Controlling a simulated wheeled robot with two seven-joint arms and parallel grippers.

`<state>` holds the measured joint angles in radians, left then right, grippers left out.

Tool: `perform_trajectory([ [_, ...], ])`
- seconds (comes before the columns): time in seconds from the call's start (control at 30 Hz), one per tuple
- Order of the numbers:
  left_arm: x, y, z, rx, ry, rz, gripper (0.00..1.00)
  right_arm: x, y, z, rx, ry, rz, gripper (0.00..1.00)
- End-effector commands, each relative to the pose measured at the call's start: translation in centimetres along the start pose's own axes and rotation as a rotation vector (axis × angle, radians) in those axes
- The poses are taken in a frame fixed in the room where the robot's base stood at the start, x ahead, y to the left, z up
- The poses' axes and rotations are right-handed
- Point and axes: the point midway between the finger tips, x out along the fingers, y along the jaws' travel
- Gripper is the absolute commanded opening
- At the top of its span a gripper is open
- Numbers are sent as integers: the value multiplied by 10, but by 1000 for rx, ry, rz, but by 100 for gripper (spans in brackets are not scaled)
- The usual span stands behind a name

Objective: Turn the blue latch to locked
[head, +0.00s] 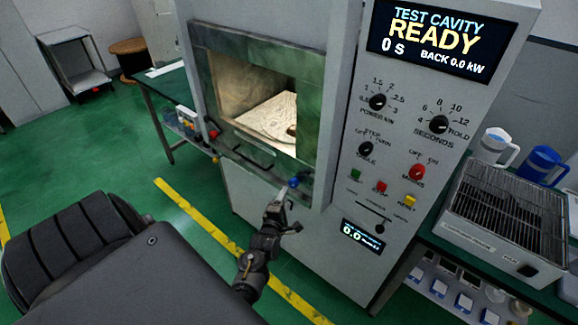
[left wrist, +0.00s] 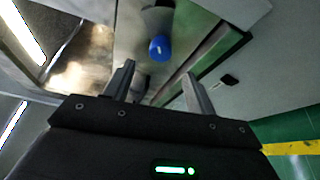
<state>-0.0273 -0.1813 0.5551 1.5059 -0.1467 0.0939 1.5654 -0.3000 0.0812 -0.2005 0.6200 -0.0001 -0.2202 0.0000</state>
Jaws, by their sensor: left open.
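The blue latch (head: 294,182) is a small knob at the lower right corner of the lit test cavity's opening. In the left wrist view the blue latch (left wrist: 160,48) stands out ahead of my fingers, about midway between them, with a short pale mark on its face. My left gripper (head: 283,203) is just below the latch in the head view. In the left wrist view my left gripper (left wrist: 158,88) is open, its two fingers apart with nothing between them. A gap to the latch seems to remain, though its size is hard to tell. My right gripper is not in view.
The cabinet's panel has a READY display (head: 430,40), several knobs and a red mode knob (head: 417,171). A red knob (head: 214,134) sits at the opening's left. A wire rack (head: 510,210) and a blue jug (head: 541,165) stand at right. Green floor lies open in front.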

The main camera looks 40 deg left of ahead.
Motion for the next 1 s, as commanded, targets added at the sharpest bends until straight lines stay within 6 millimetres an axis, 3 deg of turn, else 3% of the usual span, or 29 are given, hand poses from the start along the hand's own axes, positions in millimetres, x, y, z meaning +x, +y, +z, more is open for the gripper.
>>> perform_trajectory([
  [0.23, -24, 0, 0, 0, 0, -1, 56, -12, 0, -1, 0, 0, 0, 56],
  [0.83, -24, -1, 0, 4, 0, 0, 56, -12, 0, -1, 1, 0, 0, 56],
  [1.0, -24, -5, -1, 160, 1, -21, 56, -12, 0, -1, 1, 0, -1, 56],
])
